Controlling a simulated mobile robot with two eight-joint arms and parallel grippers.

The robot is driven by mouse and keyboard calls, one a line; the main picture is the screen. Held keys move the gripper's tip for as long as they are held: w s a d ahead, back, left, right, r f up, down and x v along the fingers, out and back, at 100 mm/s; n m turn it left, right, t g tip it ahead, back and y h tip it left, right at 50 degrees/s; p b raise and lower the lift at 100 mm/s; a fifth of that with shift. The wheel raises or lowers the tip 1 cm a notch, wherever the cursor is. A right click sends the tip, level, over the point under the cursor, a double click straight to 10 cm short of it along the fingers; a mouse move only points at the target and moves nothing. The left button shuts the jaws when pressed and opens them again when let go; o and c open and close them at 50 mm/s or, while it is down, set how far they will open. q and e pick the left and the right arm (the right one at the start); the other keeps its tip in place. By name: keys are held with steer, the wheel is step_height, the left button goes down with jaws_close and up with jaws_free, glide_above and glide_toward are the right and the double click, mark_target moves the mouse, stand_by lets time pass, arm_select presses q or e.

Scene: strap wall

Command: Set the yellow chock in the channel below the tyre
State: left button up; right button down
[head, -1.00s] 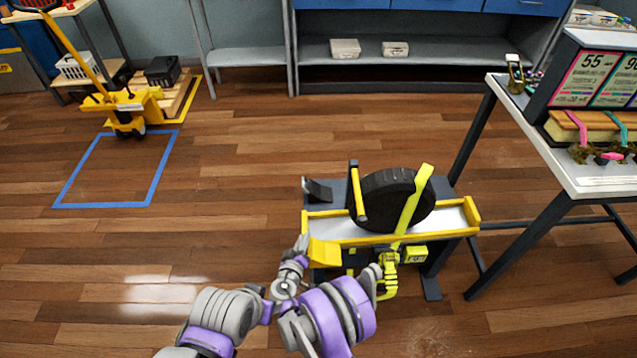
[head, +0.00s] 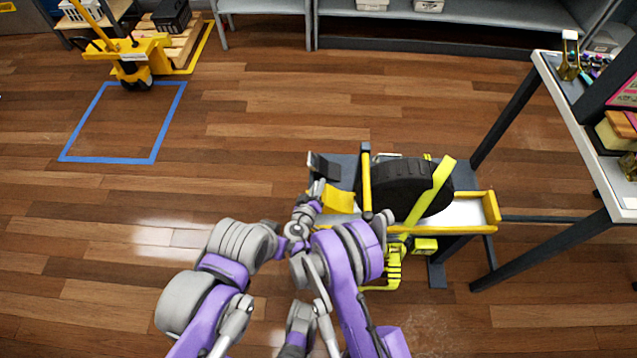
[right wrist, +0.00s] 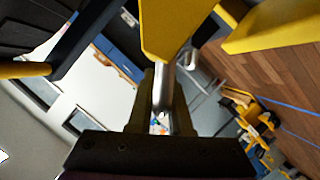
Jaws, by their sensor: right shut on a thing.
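The yellow chock (head: 339,201) is at the left end of the channel, left of the tyre; whether it touches the bed cannot be told. My right gripper (head: 316,188) is shut on its metal handle, which shows in the right wrist view (right wrist: 164,88) below the yellow chock body (right wrist: 166,28). The black tyre (head: 403,187) stands upright in the channel (head: 476,213), which has a pale bed and yellow rims. The channel's left part is hidden behind the chock and my arm. My left gripper cannot be made out.
A yellow post (head: 366,180) stands between chock and tyre. A lime strap (head: 432,190) crosses the tyre to a ratchet (head: 395,262) in front. A table (head: 590,130) stands at right. The wooden floor at left is open, with a blue taped square (head: 125,122) and pallet jack (head: 138,62).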

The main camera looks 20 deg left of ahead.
steer(key=shift+w+d+f+b, duration=0.2)
steer(key=shift+d+f+b, duration=0.4)
steer(key=shift+f, duration=0.55)
steer(key=shift+w+d+f+b, duration=0.35)
steer(key=shift+d+f, duration=0.35)
steer(key=shift+f, duration=0.5)
steer(key=shift+w+d+f+b, duration=0.1)
steer(key=shift+d+f+b, duration=0.5)
steer(key=shift+f, duration=0.55)
steer(key=shift+w+d+f, duration=0.15)
steer(key=shift+d, duration=0.35)
steer(key=c, duration=0.8)
jaws_free()
steer(key=shift+o, duration=0.2)
